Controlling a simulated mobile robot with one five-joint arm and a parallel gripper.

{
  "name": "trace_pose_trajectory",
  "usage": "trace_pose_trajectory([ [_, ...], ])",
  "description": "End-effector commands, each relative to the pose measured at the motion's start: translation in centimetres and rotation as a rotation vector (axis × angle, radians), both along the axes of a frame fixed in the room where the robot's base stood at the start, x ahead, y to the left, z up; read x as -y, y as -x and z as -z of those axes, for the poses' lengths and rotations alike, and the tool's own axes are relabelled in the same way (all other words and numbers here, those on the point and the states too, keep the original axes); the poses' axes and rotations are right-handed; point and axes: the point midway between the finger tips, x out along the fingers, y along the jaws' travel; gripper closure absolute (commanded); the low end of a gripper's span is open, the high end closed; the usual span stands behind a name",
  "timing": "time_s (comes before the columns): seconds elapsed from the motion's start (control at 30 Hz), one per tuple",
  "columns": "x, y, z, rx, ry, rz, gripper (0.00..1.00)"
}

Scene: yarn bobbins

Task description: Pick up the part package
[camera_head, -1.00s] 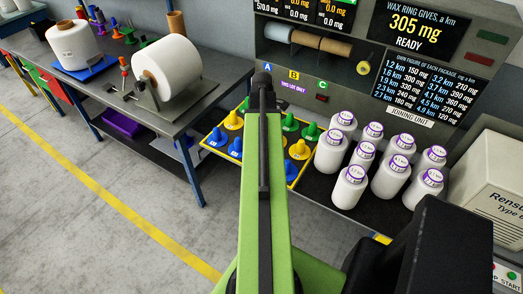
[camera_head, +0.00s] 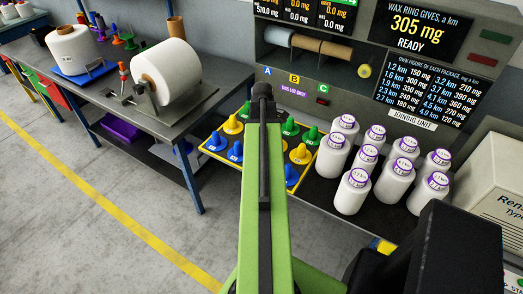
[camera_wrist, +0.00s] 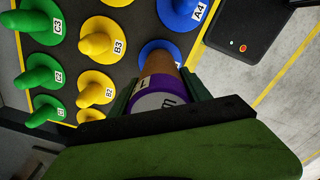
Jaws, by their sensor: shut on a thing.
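The package in my jaws shows a brown tube-like body (camera_wrist: 164,70) and a near end with a purple rim and white label (camera_wrist: 153,101) in the wrist view. My gripper (camera_wrist: 160,92) is shut on it, one green finger on each side. A blue peg base (camera_wrist: 160,48) lies at its far end; I cannot tell whether the package sits on that peg or is above it. In the head view, my green arm hides the gripper and package. The peg board (camera_head: 207,149) has a yellow rim and rows of blue, yellow and green pegs.
A cream box (camera_head: 492,180) is at the far right. A left bench (camera_head: 186,128) carries a large white roll (camera_head: 168,72). Open floor (camera_head: 110,220) lies at lower left.

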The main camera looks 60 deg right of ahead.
Motion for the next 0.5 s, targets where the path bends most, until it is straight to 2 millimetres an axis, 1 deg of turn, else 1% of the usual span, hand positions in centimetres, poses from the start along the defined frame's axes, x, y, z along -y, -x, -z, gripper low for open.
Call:
trace_pose_trajectory([
  [0.17, 0.0, 0.0, -0.1, 0.0, 0.0, 0.0, 0.91],
  [0.27, 0.0, 0.0, -0.7, 0.0, 0.0, 0.0, 0.91],
  [0.37, 0.0, 0.0, -2.0, 0.0, 0.0, 0.0, 0.91],
  [0.5, 0.0, 0.0, -4.8, 0.0, 0.0, 0.001, 0.91],
])
